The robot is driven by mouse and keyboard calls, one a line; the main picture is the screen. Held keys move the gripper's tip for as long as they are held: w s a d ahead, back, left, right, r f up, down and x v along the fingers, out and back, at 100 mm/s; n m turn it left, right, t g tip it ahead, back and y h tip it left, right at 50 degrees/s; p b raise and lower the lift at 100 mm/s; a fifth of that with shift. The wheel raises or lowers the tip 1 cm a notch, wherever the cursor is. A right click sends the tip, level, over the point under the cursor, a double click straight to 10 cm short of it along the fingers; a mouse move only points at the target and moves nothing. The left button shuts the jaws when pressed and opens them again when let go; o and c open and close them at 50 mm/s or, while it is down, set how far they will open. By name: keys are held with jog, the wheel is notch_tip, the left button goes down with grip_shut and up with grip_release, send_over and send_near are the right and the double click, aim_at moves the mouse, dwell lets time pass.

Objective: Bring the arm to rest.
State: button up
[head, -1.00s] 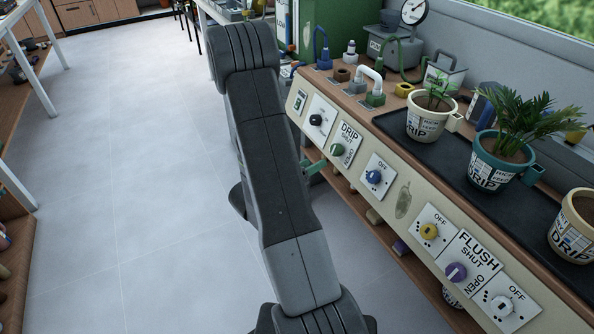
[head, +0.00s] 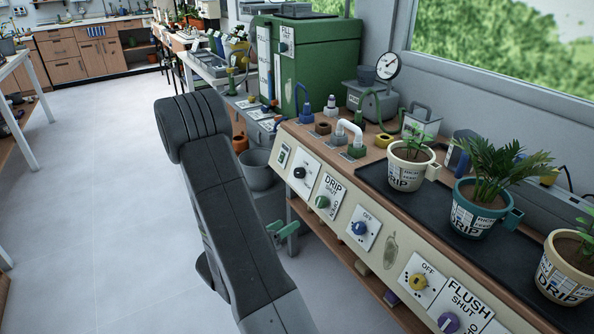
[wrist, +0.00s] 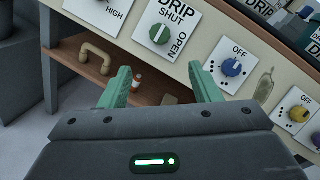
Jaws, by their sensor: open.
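My gripper shows in the wrist view (wrist: 165,82) with its two green fingers spread apart and nothing between them. In the head view its green fingers (head: 284,235) show just right of my dark grey arm, in front of the bench panel (head: 312,209). The green drip knob (wrist: 159,34) is above and beyond the fingertips in the wrist view, apart from them. The blue knob (wrist: 232,67) is to the right of the right finger. In the head view the green knob (head: 322,202) is at the upper right of the fingers. Most of the gripper body is hidden behind my arm.
A grey bucket (head: 259,169) is on the floor side beyond my arm. A shelf (wrist: 150,89) below the panel holds small items. The floor (head: 98,180) at left is clear.

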jog(key=b+x, duration=0.1)
jog(key=x, duration=1.3)
jog(key=shift+b, duration=0.4)
jog(key=shift+s, duration=0.1)
jog(key=p+v, duration=0.2)
jog(key=v, duration=1.2)
jog(key=b+x, duration=0.2)
jog(key=x, duration=1.1)
jog(key=shift+w+d, duration=0.25)
jog(key=shift+w+f+m+b, duration=0.2)
jog(key=shift+f+m+b, duration=0.1)
jog(key=shift+b, duration=0.25)
jog(key=m+h+b, duration=0.1)
jog(key=m+b, duration=0.1)
jog(key=m+g+h+b, duration=0.1)
jog(key=m+b, duration=0.1)
jog(key=m, duration=0.1)
jog(key=shift+w+a+m, duration=0.1)
jog(key=shift+a+m, duration=0.05)
jog(key=shift+m, duration=0.15)
jog(key=p, duration=0.3)
send_near(317, 206)
jog(key=shift+v, duration=2.35)
